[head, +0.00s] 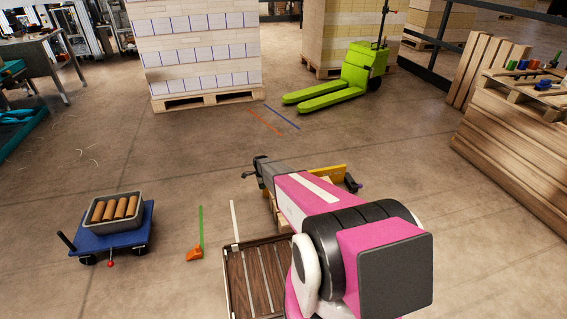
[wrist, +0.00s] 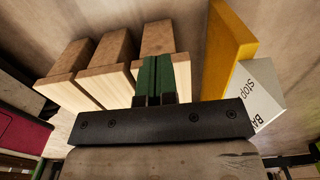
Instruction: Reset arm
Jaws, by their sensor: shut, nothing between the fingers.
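My gripper shows in the wrist view (wrist: 157,78), its two green finger pads together and nothing between them. Past the fingers lie three brown-topped wooden blocks (wrist: 82,72) with pale faces. The fingers cannot be made out there.
A yellow board (wrist: 231,50) and a white printed piece (wrist: 257,92) stand right of the blocks. A dark slatted platform (head: 250,279) lies below my arm. Left is a blue cart (head: 122,241) with a grey bin (head: 99,212). Behind stand a loaded pallet (head: 200,100) and green pallet jack (head: 345,84).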

